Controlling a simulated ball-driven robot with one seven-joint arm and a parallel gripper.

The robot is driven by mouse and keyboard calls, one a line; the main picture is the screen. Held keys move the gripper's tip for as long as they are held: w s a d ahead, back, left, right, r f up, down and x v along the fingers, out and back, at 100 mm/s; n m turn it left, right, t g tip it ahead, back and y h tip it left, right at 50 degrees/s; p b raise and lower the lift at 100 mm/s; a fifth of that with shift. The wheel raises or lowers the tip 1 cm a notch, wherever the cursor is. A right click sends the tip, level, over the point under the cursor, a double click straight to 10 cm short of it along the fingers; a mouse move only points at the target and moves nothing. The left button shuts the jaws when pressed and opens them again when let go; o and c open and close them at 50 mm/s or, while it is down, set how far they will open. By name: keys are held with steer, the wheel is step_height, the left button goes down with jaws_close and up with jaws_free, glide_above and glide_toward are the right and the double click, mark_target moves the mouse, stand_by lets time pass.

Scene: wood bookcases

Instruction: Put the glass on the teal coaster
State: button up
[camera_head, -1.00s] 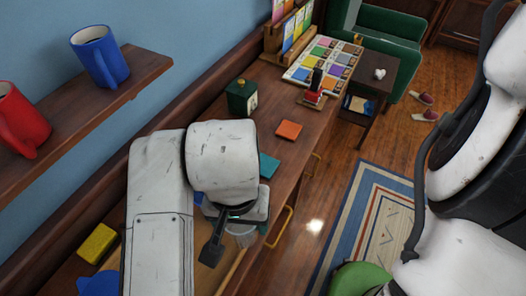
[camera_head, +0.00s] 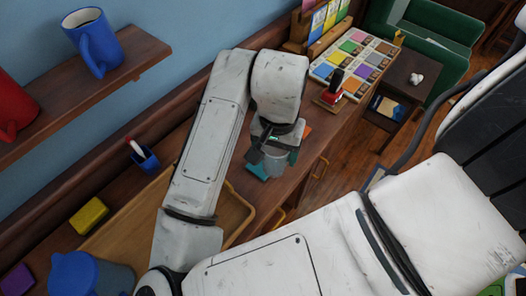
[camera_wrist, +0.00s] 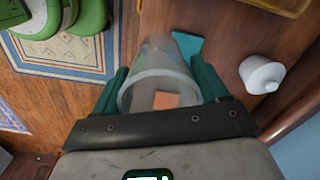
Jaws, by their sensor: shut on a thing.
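My gripper (camera_head: 276,148) is shut on the clear glass (camera_head: 274,164), which sits between the two teal fingers. In the wrist view, the glass (camera_wrist: 160,85) fills the space between the fingers of my gripper (camera_wrist: 160,92). The teal coaster (camera_head: 256,171) lies on the desk beside the glass in the head view, partly hidden by it. It also shows in the wrist view (camera_wrist: 188,44), next to the glass. I cannot tell the exact gap between glass and desk. An orange coaster (camera_head: 307,131) is mostly hidden behind my gripper; an orange patch shows through the glass.
A wooden tray (camera_head: 236,212) lies near my arm, with a blue pen cup (camera_head: 146,159) and yellow sponge (camera_head: 89,215) further left. A red stamp-like object (camera_head: 332,92) stands further along the desk. A white object (camera_wrist: 262,74) stands right of the coaster in the wrist view.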

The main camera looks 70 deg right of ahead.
steer(key=w+d+f+b, duration=0.1)
steer(key=f+b, duration=0.1)
steer(key=f, duration=0.1)
steer(key=w+d+f+b, duration=0.2)
steer(key=f, duration=0.1)
steer(key=w+d+f+b, duration=0.1)
steer(key=w+f+b, duration=0.1)
steer(key=f+b, duration=0.1)
steer(key=shift+d+f, duration=0.2)
steer(key=shift+f, duration=0.25)
steer(key=shift+r, duration=0.1)
steer(key=o, duration=1.2)
step_height(320, 180, up, 12)
steer(key=shift+p, duration=0.6)
